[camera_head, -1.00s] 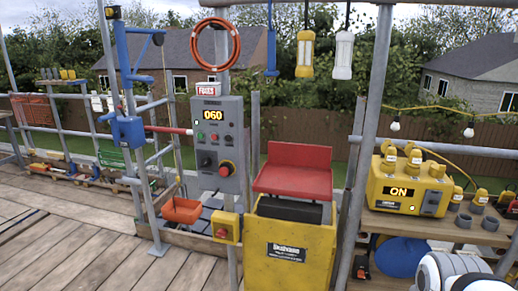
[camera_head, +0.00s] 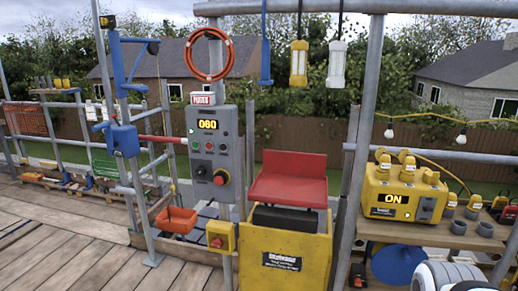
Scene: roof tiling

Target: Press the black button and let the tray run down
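A grey control box (camera_head: 232,151) on a post shows "060" on its display. It carries a row of small buttons, a black round control (camera_head: 203,171) at lower left and a red mushroom button (camera_head: 220,178); I cannot tell whether the black one is a button or knob. A red tray-like seat (camera_head: 289,178) sits tilted on top of a yellow machine (camera_head: 285,237). My gripper is not in view; only a white part of my arm shows at the lower right.
A yellow box with a red button (camera_head: 220,238) is mounted low on the post. A yellow power unit (camera_head: 402,196) reading "ON" stands on a bench at right. Lamps (camera_head: 299,62) hang overhead. Wooden decking (camera_head: 75,245) at left is mostly clear.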

